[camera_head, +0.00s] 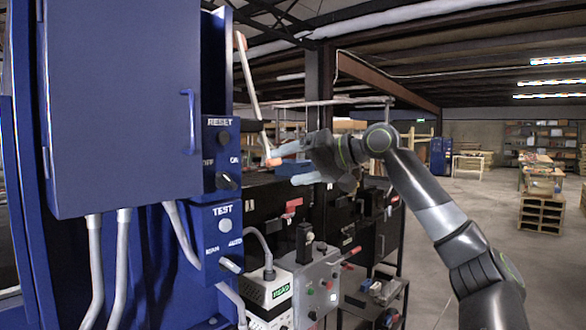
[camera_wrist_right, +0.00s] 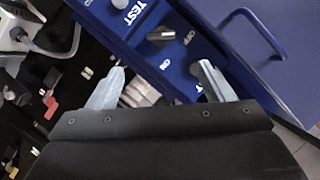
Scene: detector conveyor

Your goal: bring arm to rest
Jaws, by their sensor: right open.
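My right gripper (camera_head: 272,168) is in the middle of the head view, at the end of my right arm, which comes in from the right. Its two pale fingers are apart and point left toward the blue control panel (camera_head: 222,190). In the right wrist view the fingers (camera_wrist_right: 160,86) are spread with nothing held between them. The panel with its knobs lies beyond the fingertips; I cannot tell how far off it is. My left gripper is not in either view.
A large blue cabinet (camera_head: 125,110) with grey conduits stands close on the left. Below the gripper are a white box (camera_head: 268,292) and a grey switch box (camera_head: 318,285). Dark shelving stands behind. Open floor (camera_head: 470,220) lies to the right, with wooden pallets (camera_head: 540,212) farther off.

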